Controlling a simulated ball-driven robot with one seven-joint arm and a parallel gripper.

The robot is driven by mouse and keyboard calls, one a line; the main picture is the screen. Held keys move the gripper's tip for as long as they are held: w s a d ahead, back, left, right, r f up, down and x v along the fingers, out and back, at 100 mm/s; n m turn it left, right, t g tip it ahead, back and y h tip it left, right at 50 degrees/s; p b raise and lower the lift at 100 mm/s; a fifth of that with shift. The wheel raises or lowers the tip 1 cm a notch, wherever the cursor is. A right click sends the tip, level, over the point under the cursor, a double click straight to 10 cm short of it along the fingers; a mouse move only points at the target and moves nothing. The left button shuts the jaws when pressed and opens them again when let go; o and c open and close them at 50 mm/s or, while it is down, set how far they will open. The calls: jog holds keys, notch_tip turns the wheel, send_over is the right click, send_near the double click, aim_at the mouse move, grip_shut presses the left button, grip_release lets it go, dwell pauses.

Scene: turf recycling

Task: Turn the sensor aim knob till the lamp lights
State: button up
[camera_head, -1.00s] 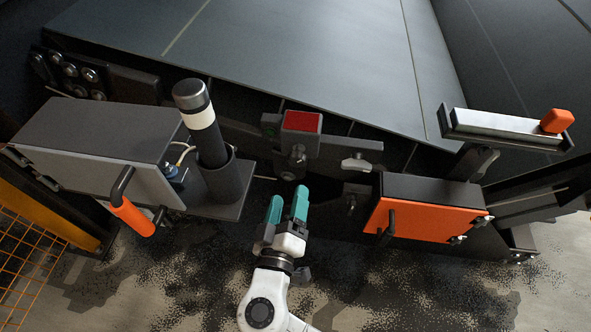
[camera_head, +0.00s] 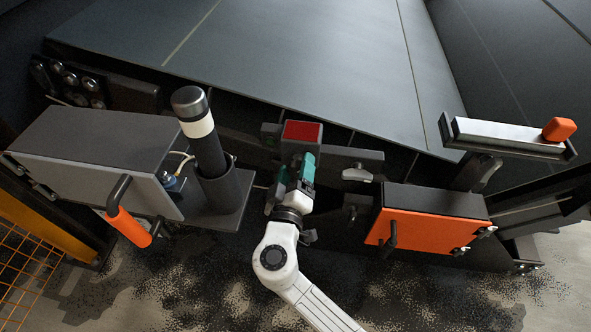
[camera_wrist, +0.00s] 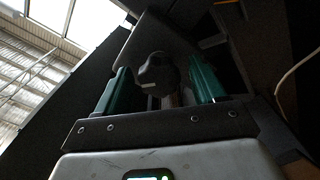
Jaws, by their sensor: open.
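The sensor (camera_head: 303,131), a dark box with a red top face, sits on the bracket at the conveyor's edge. Its knob (camera_wrist: 157,75), dark and lobed with a pale mark, shows in the wrist view between my two teal fingers. In the head view the fingers and wrist hide the knob. My gripper (camera_head: 293,170) is open, with one finger on each side of the knob; I see a gap at both sides and cannot tell any contact.
A grey box (camera_head: 95,150) with an orange handle (camera_head: 129,227) and a black post with a white band (camera_head: 200,125) stand left of my arm. An orange-fronted box (camera_head: 425,220) and a small lever (camera_head: 357,173) are on the right.

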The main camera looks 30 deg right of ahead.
jog(key=shift+c, duration=0.3)
jog(key=c, duration=1)
jog(key=shift+f+b, duration=0.2)
jog(key=shift+b, duration=0.45)
jog(key=shift+f+m+b, duration=0.1)
jog(key=shift+m+b, duration=0.6)
jog(key=shift+b, duration=0.45)
jog(key=shift+r+m+b, duration=0.3)
jog(key=shift+m+b, duration=0.3)
jog(key=shift+b, duration=0.25)
jog(key=o, duration=1.1)
jog(key=shift+c, duration=0.2)
jog(key=p+v, duration=0.1)
jog(key=v, duration=0.9)
jog(key=shift+s+a+p, duration=0.2)
jog(key=shift+s+p, duration=0.1)
jog(key=shift+s, duration=0.05)
